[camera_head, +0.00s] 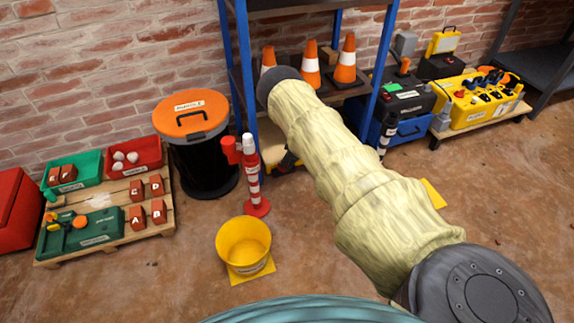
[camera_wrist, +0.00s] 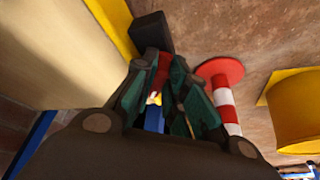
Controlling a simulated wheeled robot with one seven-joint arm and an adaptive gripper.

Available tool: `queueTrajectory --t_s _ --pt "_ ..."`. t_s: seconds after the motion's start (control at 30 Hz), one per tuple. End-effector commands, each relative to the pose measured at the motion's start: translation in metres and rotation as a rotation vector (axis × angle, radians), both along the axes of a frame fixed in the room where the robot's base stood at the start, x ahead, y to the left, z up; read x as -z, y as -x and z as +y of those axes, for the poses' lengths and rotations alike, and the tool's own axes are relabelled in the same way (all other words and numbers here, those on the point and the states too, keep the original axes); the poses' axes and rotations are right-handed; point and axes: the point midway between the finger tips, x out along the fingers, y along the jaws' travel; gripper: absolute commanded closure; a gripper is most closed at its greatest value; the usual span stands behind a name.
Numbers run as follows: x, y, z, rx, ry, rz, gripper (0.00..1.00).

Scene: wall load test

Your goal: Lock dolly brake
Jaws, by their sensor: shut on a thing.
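In the wrist view my gripper (camera_wrist: 160,82) has its dark green fingers closed in on a small red piece (camera_wrist: 162,70), which looks like the dolly brake lever. Most of the red piece is hidden between the fingers. A dark block (camera_wrist: 152,32) is just beyond the fingertips. Beside it runs a pale panel with a yellow edge (camera_wrist: 114,28), probably the dolly. In the head view a pale surface (camera_head: 269,140) and yellow-black parts (camera_head: 287,162) show at the shelf foot, partly behind my arm. I cannot make out my fingers there.
A red-and-white post (camera_head: 254,185) on a red base stands close left of the gripper area. A yellow bucket (camera_head: 243,243) stands in front of it. A black bin with orange lid (camera_head: 191,110) and a pallet of trays (camera_head: 155,222) are at left.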

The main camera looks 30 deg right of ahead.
Motion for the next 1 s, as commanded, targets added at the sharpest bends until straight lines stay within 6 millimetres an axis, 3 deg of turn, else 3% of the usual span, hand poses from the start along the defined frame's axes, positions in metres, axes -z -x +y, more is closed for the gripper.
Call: queueTrajectory --t_s 0.5,1.0 --pt "0.0003 -0.0052 -0.0046 -0.312 0.001 -0.001 1.0" --pt "-0.0005 -0.0058 -0.0049 -0.359 0.001 -0.001 1.0"
